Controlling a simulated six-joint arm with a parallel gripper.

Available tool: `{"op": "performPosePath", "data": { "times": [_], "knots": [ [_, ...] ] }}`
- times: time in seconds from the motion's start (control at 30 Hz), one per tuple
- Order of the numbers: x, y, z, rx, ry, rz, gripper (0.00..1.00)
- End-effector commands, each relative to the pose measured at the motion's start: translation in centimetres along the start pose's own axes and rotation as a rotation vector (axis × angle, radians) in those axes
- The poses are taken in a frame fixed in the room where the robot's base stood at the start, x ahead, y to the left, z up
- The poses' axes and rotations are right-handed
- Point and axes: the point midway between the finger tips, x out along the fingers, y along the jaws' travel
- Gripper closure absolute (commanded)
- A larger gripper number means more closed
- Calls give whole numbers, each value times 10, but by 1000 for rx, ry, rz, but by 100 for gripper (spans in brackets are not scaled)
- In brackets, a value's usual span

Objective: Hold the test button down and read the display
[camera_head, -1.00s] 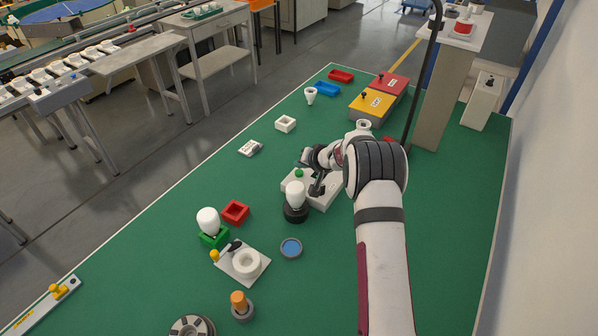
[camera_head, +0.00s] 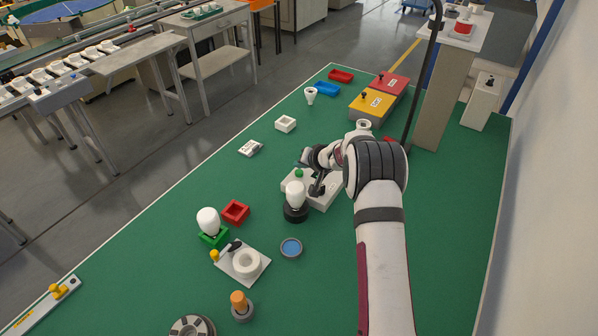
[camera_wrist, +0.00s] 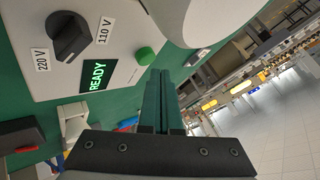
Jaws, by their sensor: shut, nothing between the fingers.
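The white tester box (camera_head: 325,199) stands mid-table. In the wrist view its display (camera_wrist: 97,76) reads "READY" in green. A black knob (camera_wrist: 68,37) sits between labels "220 V" and "110 V".
A second bulb (camera_head: 208,219) stands in a green holder, beside a red tray (camera_head: 236,211). A white plate with a ring (camera_head: 246,262) and a blue-topped round dish (camera_head: 291,248) lie nearer. Yellow and red boxes (camera_head: 372,104) stand at the back.

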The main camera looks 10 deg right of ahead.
Motion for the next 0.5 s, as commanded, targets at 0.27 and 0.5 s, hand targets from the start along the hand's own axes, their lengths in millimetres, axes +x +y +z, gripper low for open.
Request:
{"op": "performPosePath", "data": {
  "times": [0.27,0.5],
  "knots": [
    [5,4,4,0,0,0,100],
    [6,5,4,0,0,0,100]
  ]
}}
